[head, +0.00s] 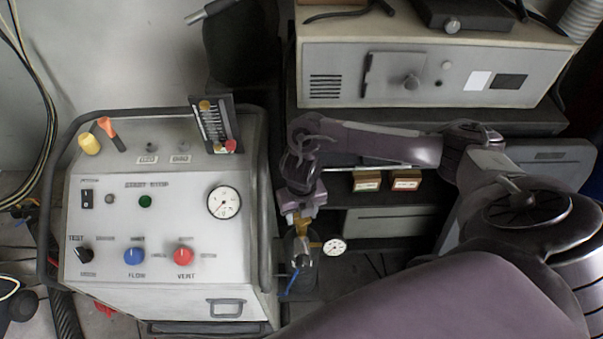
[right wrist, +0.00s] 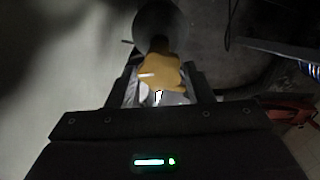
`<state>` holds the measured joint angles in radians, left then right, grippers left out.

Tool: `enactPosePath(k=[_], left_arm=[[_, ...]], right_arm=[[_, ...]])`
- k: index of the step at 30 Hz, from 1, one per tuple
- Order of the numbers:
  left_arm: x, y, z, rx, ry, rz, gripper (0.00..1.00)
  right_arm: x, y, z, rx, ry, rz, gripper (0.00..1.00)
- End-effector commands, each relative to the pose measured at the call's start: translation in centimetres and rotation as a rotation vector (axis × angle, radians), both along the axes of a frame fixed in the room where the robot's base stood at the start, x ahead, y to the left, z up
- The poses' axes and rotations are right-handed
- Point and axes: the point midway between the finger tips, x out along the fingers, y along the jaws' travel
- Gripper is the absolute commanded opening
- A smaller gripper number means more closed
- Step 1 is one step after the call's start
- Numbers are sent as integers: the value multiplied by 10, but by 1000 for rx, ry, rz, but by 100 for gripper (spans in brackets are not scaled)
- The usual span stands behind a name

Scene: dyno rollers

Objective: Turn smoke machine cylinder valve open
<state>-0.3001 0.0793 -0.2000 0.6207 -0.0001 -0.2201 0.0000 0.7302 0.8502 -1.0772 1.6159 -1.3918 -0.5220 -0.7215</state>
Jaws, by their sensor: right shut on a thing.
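The smoke machine (head: 165,215) is a grey sloped cabinet with knobs and a round gauge, at the left in the head view. To the right of it is a dark cylinder (head: 301,262) with a small round gauge (head: 334,246). My right gripper (head: 300,228) points down over the cylinder's top. In the right wrist view the yellow-brown valve (right wrist: 160,72) lies between the two fingers, and the gripper is shut on it. In the head view the gripper hides most of the valve. How far the valve is turned cannot be told. My left gripper is not in view.
A beige instrument box (head: 430,70) stands on the rack behind. Small boxes (head: 405,181) sit on a shelf right of the cylinder. The machine's dark tube frame (head: 266,190) runs close beside my right gripper. Cables (head: 35,110) hang at the far left.

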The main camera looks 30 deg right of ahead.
Motion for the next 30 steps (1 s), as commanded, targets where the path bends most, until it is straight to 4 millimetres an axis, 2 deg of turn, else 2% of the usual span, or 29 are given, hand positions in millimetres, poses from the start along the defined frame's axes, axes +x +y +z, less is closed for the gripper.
enactPosePath(k=[3,12,21,30], left_arm=[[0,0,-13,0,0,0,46],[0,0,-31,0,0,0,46],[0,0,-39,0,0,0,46],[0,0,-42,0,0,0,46]], right_arm=[[1,0,-3,-1,-4,111,24],[2,-1,-1,-2,-5,389,24],[1,0,0,0,-4,609,24],[1,0,1,0,-3,728,24]])
